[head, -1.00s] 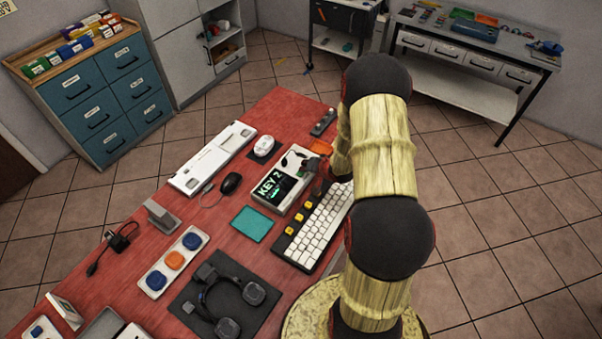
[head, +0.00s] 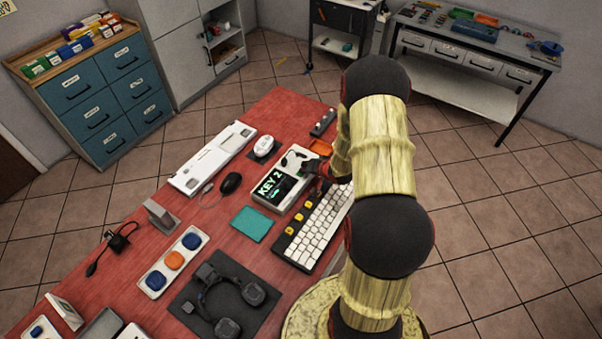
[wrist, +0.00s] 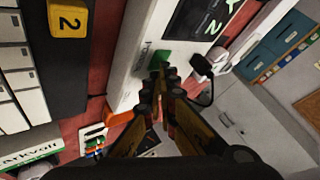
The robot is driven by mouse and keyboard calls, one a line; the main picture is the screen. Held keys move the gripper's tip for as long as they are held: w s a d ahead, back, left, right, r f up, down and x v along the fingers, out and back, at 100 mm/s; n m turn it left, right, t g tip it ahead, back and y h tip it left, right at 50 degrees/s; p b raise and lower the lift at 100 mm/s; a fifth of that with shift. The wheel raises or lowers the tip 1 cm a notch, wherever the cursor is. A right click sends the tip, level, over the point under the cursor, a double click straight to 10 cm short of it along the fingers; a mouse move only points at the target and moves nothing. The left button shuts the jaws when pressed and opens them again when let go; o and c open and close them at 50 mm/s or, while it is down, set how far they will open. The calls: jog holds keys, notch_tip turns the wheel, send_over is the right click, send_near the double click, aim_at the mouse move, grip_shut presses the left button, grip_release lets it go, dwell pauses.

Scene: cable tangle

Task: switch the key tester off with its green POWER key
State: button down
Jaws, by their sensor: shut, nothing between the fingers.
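The key tester (head: 293,204) is a pale box on the red table, its dark screen (head: 272,187) lit with "KEY 2". In the wrist view its white body (wrist: 128,75) carries the green POWER key (wrist: 158,57), partly covered by my fingertips. My gripper (wrist: 168,77) is shut and empty, with its tips at the green key. I cannot tell whether they touch or press it.
A white keyboard (head: 322,226) with yellow keys lies right beside the tester; its yellow "2" key (wrist: 70,18) shows in the wrist view.

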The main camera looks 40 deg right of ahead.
jog(key=shift+r+p, duration=0.9)
jog(key=shift+p, duration=0.1)
notch_tip(320, 180, up, 6)
jog(key=p, duration=0.5)
dwell(0.5)
